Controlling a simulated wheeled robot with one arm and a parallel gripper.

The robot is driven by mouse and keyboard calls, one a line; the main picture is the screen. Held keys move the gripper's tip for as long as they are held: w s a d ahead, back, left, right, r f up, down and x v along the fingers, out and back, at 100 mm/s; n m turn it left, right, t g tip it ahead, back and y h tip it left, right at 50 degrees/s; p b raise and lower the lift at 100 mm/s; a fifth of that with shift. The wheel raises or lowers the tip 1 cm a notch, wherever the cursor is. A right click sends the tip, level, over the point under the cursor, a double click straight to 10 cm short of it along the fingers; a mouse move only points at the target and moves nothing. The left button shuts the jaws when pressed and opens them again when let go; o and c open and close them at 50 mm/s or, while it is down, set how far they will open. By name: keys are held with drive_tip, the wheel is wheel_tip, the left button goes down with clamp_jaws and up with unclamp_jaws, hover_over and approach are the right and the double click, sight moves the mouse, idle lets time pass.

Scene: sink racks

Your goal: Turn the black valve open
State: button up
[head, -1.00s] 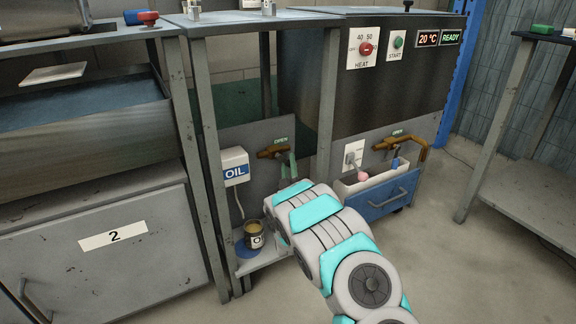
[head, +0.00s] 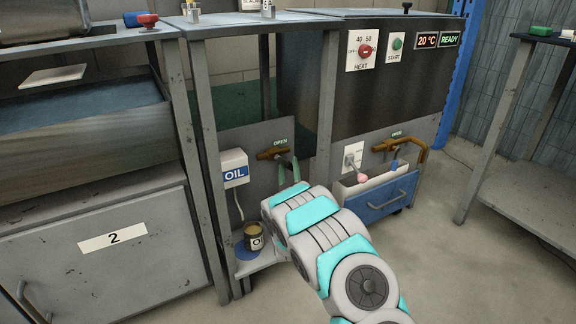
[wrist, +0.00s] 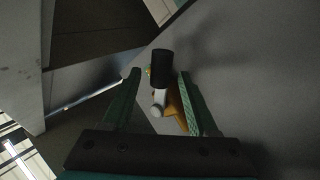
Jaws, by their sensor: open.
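In the wrist view the black valve handle (wrist: 162,68), a short dark cylinder, stands ahead between the two green fingers of my gripper (wrist: 158,76). A pale stem and a brass-coloured fitting (wrist: 178,110) show below it. The fingers are apart with a gap on each side, and I cannot tell any contact. In the head view the brass tap (head: 270,154) sits under an OPEN label on the left grey panel, and my gripper (head: 289,168) is just right of it. The black handle itself is not clear in the head view.
A white OIL box (head: 234,168) hangs left of the tap, above an open can (head: 254,237) on a low shelf. A second brass tap (head: 405,148) and a blue drawer (head: 388,198) are to the right. A frame post (head: 327,95) stands between the panels. Floor at right is clear.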

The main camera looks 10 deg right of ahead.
drive_tip(key=v, duration=0.6)
drive_tip(key=shift+s+p, duration=0.25)
drive_tip(key=shift+p, duration=0.05)
drive_tip(key=shift+f, duration=0.1)
drive_tip(key=shift+c, duration=0.2)
